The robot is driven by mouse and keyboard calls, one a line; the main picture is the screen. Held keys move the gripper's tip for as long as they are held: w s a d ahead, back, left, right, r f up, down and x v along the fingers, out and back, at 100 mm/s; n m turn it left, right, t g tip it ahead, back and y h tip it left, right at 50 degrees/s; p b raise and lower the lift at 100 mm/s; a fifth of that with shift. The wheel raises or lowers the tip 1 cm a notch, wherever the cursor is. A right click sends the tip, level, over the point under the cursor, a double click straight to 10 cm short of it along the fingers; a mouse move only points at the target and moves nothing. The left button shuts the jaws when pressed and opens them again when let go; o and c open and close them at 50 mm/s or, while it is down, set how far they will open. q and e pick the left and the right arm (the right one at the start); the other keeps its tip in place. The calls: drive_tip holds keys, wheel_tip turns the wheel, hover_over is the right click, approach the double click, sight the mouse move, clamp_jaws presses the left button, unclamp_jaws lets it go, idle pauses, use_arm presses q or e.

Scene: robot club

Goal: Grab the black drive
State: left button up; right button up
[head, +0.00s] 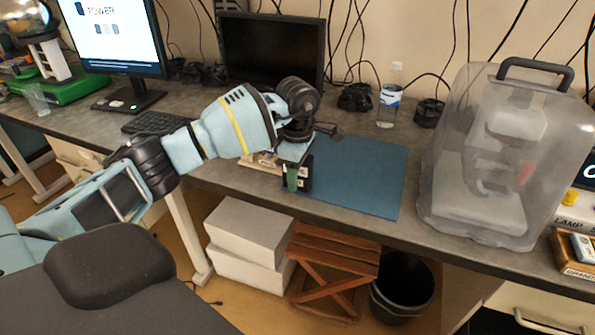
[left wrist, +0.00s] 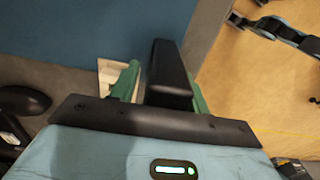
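The black drive (left wrist: 168,72) is a dark box-shaped block in the left wrist view, between the two green fingers of my left gripper (left wrist: 165,85). A narrow gap shows between the left-hand finger and the drive; the other finger is close against its right side, and I cannot tell if it touches. In the head view my left gripper (head: 296,178) points down at the front left corner of the blue mat (head: 360,178). The drive (head: 305,174) is partly hidden there by the fingers. My right gripper is not in view.
A pale card-like item (head: 262,162) lies beside the gripper. A monitor (head: 272,50), a water bottle (head: 389,97) and a covered machine (head: 505,150) stand on the desk. A wooden stool (head: 330,262) and a black bin (head: 402,287) are below. Most of the mat is clear.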

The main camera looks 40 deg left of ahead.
use_arm(q)
clamp_jaws()
drive_tip(key=shift+r, duration=0.15)
drive_tip(key=shift+w+r, duration=0.1)
drive_tip(key=shift+r, duration=0.45)
wheel_tip(320, 180, up, 2)
drive_tip(key=shift+r, duration=0.25)
drive_tip(key=s+d, duration=0.3)
drive_tip(key=s, duration=0.4)
drive_tip(key=s+d+r, duration=0.1)
drive_tip(key=s+d, duration=0.2)
drive_tip(key=s, duration=0.4)
drive_tip(key=shift+s+d+b, duration=0.15)
drive_tip(key=shift+s+b, duration=0.2)
drive_tip(key=shift+s, duration=0.05)
drive_tip(key=shift+r, duration=0.1)
